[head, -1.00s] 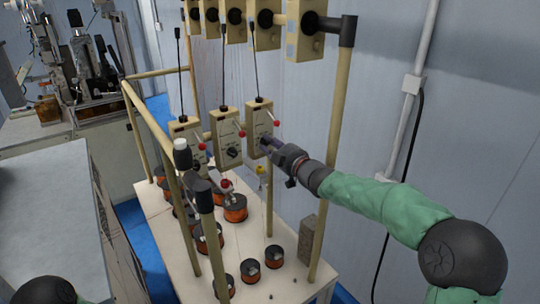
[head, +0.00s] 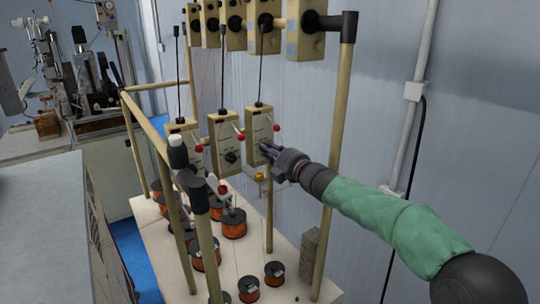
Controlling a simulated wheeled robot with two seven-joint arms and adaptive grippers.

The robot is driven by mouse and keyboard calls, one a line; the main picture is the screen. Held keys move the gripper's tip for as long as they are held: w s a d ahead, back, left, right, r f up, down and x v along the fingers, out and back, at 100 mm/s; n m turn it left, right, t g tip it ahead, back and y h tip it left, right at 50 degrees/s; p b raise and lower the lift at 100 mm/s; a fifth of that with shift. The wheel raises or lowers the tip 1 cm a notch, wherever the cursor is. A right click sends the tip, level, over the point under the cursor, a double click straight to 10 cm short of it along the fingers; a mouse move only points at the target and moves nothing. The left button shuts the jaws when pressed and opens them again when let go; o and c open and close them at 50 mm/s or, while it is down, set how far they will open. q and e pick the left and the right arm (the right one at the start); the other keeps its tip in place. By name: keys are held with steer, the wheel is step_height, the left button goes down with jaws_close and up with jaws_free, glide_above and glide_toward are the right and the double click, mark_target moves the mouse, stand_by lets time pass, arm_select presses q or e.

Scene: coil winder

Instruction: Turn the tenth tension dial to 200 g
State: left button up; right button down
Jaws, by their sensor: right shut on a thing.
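Three beige tension boxes with dials hang in a row on the rack: a left one (head: 181,136), a middle one (head: 222,132) and a right one (head: 258,124). The middle box shows a black dial (head: 231,157) on its face. My right gripper (head: 267,150) is at the lower face of the right box, shut on its dial, which the fingers hide. The dial's scale and setting are too small to read. My left gripper is not in view.
Beige rack posts (head: 333,165) stand close to my right arm. Copper wire spools (head: 234,223) stand on the white rack base (head: 262,248) below. Red-tipped levers (head: 277,128) stick out from the boxes. A grey-topped surface (head: 45,215) is at left.

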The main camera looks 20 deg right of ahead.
steer(key=shift+f, duration=0.25)
stand_by(0.3)
steer(key=c, duration=1)
jaws_free()
steer(key=shift+d, duration=0.1)
steer(key=shift+w, duration=0.1)
steer(key=shift+r, duration=0.2)
